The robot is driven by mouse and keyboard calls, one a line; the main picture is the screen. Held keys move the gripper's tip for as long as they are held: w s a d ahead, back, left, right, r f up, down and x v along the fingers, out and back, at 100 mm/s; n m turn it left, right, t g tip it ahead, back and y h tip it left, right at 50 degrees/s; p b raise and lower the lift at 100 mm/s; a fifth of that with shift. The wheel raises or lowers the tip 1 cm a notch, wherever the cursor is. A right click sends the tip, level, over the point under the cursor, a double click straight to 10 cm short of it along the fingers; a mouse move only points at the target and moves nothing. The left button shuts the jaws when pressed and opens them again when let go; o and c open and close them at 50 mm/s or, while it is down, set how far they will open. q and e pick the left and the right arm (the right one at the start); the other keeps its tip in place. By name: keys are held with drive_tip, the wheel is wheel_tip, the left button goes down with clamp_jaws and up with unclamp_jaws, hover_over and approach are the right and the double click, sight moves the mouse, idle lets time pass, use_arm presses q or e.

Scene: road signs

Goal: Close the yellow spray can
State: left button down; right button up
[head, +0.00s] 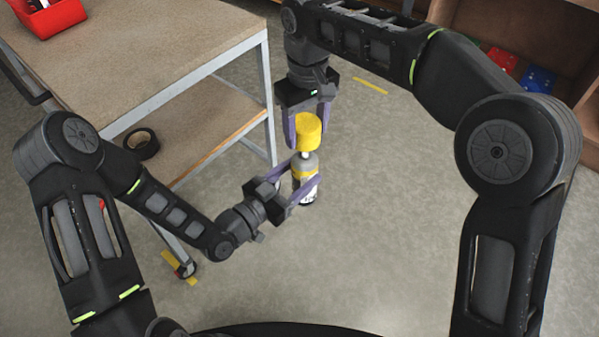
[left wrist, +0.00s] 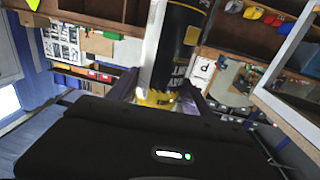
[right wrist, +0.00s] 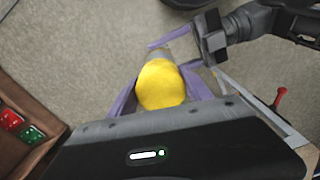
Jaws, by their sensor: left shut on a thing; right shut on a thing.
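The spray can (head: 305,182) has a grey top, a yellow band and a black lower part with white print. It is upright in the air in the head view, and its body fills the top of the left wrist view (left wrist: 180,45). My left gripper (head: 300,182) is shut on the can body from the left. The yellow cap (head: 308,130) is directly above the can, with the white nozzle (head: 302,153) showing under it. My right gripper (head: 309,122) points down and is shut on the cap, which also shows in the right wrist view (right wrist: 160,85).
A table (head: 130,75) with a lower shelf stands at the left, with a red bin (head: 48,14) on top. A roll of black tape (head: 141,144) lies on the shelf. The floor between is clear.

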drive_tip(key=shift+f, duration=1.9)
drive_tip(key=shift+f, duration=0.9)
drive_tip(key=shift+f, duration=0.6)
drive_tip(key=o, duration=1.4)
drive_tip(key=shift+c, duration=0.2)
wheel_tip(320, 180, up, 7)
drive_tip(key=shift+r, duration=0.2)
